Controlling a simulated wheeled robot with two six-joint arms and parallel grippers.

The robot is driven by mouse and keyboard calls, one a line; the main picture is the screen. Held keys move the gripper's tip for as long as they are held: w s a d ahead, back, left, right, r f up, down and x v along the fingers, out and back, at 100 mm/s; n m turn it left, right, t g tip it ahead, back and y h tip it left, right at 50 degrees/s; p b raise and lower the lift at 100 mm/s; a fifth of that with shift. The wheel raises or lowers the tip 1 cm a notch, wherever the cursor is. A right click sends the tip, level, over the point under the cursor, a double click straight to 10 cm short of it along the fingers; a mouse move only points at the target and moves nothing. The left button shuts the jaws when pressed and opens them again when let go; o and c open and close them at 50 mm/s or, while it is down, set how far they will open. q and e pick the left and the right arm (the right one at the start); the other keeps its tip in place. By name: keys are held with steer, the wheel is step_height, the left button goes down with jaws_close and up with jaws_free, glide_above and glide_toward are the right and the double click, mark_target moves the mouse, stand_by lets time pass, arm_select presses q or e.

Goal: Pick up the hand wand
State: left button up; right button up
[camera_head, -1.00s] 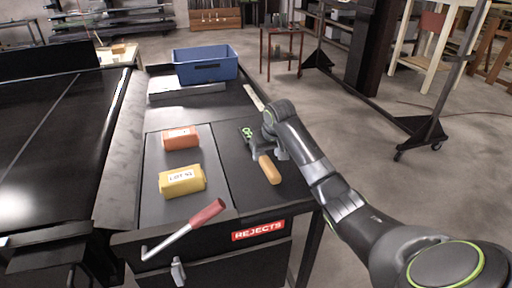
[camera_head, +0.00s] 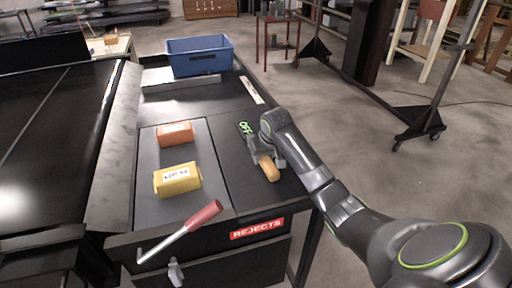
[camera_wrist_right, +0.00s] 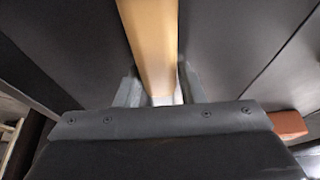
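The hand wand lies on the dark right panel of the reject bench, with an orange-tan handle (camera_head: 269,169) toward the front and a black head with green "OFF" lettering (camera_head: 244,128) behind. My right gripper (camera_head: 265,157) is down at the wand, at the back part of the handle. In the right wrist view the tan handle (camera_wrist_right: 150,35) runs between the two fingers (camera_wrist_right: 158,88), one close along each side. I cannot tell whether they press on it. The wand rests on the panel. My left gripper is not in view.
An orange block (camera_head: 175,134) and a yellow labelled block (camera_head: 177,180) lie on the grey panel to the left. A blue bin (camera_head: 200,57) stands at the back. A red-handled lever (camera_head: 190,228) is at the front, above the REJECTS drawer. A black conveyor (camera_head: 45,150) runs at left.

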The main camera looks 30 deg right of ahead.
steer(key=shift+w+d, duration=0.1)
steer(key=shift+c, duration=1.1)
steer(key=shift+f, duration=0.1)
jaws_close()
steer(key=shift+w+r, duration=0.1)
steer(key=shift+r, duration=0.35)
step_height(320, 180, up, 8)
steer(key=b, duration=0.3)
steer(key=shift+r+b, duration=0.25)
steer(key=shift+b, duration=0.1)
steer(key=shift+r, duration=0.4)
